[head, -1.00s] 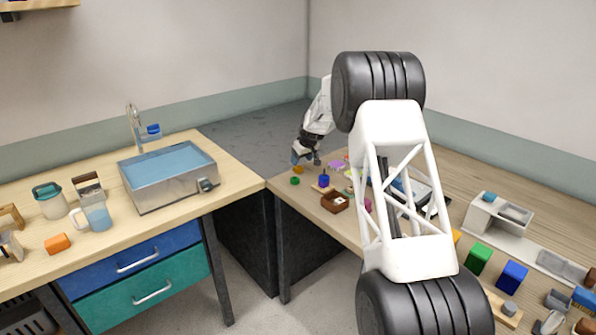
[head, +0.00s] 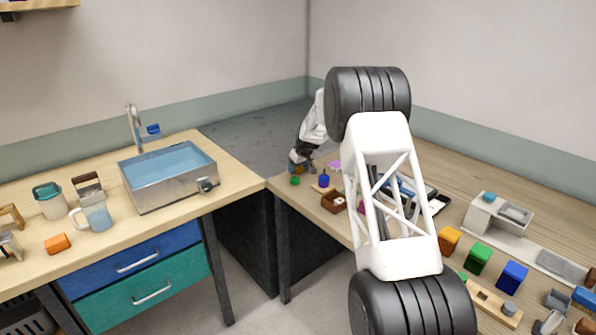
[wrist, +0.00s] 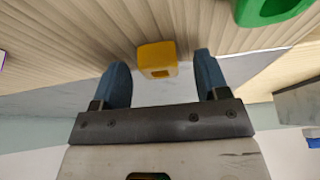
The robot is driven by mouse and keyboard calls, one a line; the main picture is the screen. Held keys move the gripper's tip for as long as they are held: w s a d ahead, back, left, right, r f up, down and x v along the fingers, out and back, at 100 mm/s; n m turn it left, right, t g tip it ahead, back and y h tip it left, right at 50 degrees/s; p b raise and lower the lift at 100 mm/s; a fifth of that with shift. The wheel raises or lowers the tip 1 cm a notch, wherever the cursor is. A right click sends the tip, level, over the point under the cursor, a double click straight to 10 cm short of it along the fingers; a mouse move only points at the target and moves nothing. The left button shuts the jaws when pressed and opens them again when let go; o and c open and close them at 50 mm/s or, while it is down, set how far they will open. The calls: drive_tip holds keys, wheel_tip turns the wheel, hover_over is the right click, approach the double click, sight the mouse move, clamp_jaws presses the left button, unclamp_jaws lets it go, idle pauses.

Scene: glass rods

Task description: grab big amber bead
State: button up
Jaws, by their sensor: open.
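The big amber bead (wrist: 157,58) is a yellow-amber block with a hole in its near face. In the wrist view it lies on the wooden table between the blue fingertips of my gripper (wrist: 161,66), with a gap on each side, the left one slightly smaller at the tip. My gripper is open and empty. In the head view my gripper (head: 302,165) is low at the far left corner of the right table, and its fingers largely cover the amber bead there.
A green bead (wrist: 268,8) lies close by, up and right in the wrist view; it also shows in the head view (head: 295,181). A blue piece (head: 323,181) and a brown box (head: 333,202) stand nearby. The table edge is close.

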drive_tip(key=shift+c, duration=0.5)
drive_tip(key=c, duration=0.9)
drive_tip(key=shift+r, duration=0.2)
drive_tip(key=shift+r, duration=1.35)
drive_tip(key=shift+s+r, duration=0.15)
drive_tip(key=shift+r, duration=0.05)
drive_tip(key=shift+s+d+r, duration=0.25)
drive_tip(key=shift+s+d, duration=0.4)
drive_tip(key=shift+s, duration=1.9)
drive_tip(key=shift+s+d+r, duration=0.2)
drive_tip(key=shift+s+d, duration=0.4)
drive_tip(key=shift+s, duration=1.95)
drive_tip(key=shift+s+d+r, duration=0.25)
drive_tip(key=shift+s+d, duration=0.4)
drive_tip(key=shift+s, duration=1.9)
